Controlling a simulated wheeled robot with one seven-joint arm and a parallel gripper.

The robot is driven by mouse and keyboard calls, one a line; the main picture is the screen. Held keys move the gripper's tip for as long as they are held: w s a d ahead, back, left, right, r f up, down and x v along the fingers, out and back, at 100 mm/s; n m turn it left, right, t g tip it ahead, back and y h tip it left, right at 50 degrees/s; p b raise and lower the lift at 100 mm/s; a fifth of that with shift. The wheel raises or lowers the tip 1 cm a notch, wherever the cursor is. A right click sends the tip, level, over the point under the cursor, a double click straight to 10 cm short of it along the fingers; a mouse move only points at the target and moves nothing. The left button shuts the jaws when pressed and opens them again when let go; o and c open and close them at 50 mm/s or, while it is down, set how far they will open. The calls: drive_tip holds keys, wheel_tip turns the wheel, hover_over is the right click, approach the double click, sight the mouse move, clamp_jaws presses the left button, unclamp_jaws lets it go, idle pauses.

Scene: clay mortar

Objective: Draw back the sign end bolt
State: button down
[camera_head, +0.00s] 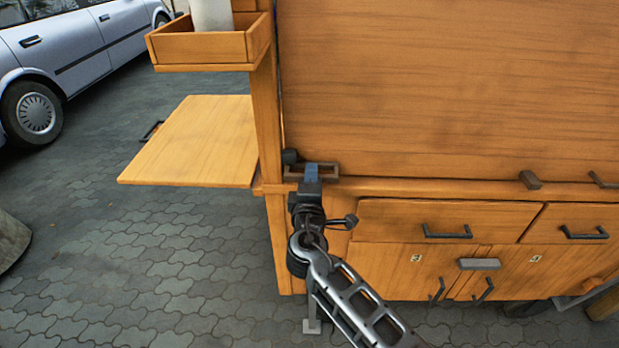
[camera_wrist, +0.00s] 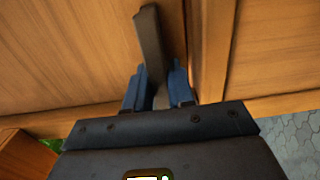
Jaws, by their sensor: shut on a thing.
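The sign end bolt (camera_head: 331,170) is a grey-brown metal piece at the lower left corner of the cart's large wooden panel. My gripper (camera_head: 312,171) is at it, its blue fingers over the middle of the metal. In the wrist view my gripper (camera_wrist: 158,75) is shut on a grey bar of the bolt (camera_wrist: 149,35), with a blue finger on each side. The bar sticks out beyond the fingertips, over the wood. In the head view the fingers hide part of the bolt.
The wooden panel (camera_head: 450,80) rises above a ledge with another grey fitting (camera_head: 530,180). Drawers (camera_head: 430,218) with dark handles are below. A side shelf (camera_head: 195,140) and a small tray (camera_head: 205,48) stick out left. A car (camera_head: 75,45) stands on the paving behind.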

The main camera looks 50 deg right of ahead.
sight(332, 181)
drive_tip(key=s+d, duration=0.1)
drive_tip(key=s, duration=0.1)
drive_tip(key=s+d, duration=0.2)
drive_tip(key=shift+f+b, duration=0.1)
drive_tip(key=shift+b, duration=0.25)
drive_tip(key=c, duration=1.1)
unclamp_jaws()
drive_tip(key=shift+o, duration=0.2)
drive_tip(key=shift+a, duration=0.15)
drive_tip(key=b+v, duration=0.1)
drive_tip(key=v, duration=0.6)
drive_tip(key=shift+s+a, duration=0.2)
